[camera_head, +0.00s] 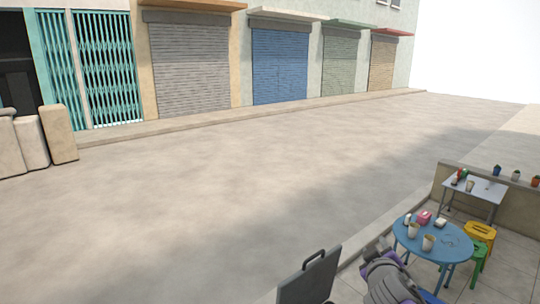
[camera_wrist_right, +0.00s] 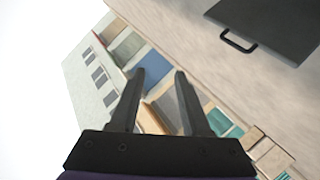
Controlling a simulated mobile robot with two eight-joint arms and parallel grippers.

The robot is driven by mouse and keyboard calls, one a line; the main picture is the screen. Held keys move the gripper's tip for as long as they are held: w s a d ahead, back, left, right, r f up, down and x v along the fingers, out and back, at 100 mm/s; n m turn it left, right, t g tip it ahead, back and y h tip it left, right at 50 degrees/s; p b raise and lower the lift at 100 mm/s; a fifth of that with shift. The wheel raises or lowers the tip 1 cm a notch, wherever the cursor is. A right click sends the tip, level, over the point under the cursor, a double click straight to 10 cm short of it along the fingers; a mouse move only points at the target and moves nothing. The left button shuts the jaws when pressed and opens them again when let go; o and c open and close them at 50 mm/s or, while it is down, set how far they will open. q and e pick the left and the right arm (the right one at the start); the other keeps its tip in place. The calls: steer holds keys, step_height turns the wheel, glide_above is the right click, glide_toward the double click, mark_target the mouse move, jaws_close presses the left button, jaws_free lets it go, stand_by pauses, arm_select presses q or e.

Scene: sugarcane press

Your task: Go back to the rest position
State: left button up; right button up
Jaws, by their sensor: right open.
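My right gripper (camera_wrist_right: 166,78) shows in the right wrist view with its two dark fingers apart and nothing between them. Beyond the fingers are the street and the shop fronts, tilted in the picture. In the head view my right arm, grey and purple, shows at the bottom, in front of the blue table; its fingertips are hard to make out there. My left gripper is in neither view.
A dark panel with a handle (camera_head: 310,280) stands left of my right arm; it also shows in the wrist view (camera_wrist_right: 270,22). A round blue table (camera_head: 455,246) holds cups and boxes, with yellow (camera_head: 480,230) and green (camera_head: 480,250) stools beside it. The street is clear.

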steer(key=s+a+f+m+g+y, duration=0.2)
steer(key=s+a+f+m+g, duration=0.1)
steer(key=s+f, duration=0.8)
steer(key=s+a+f+m+g+y, duration=0.2)
steer(key=s+a+f+g, duration=0.2)
steer(key=s+f, duration=0.8)
steer(key=s+g, duration=0.1)
steer(key=s, duration=0.4)
steer(key=shift+s+a+m+p, duration=0.3)
steer(key=shift+s+a+m, duration=0.05)
steer(key=shift+s+m, duration=0.05)
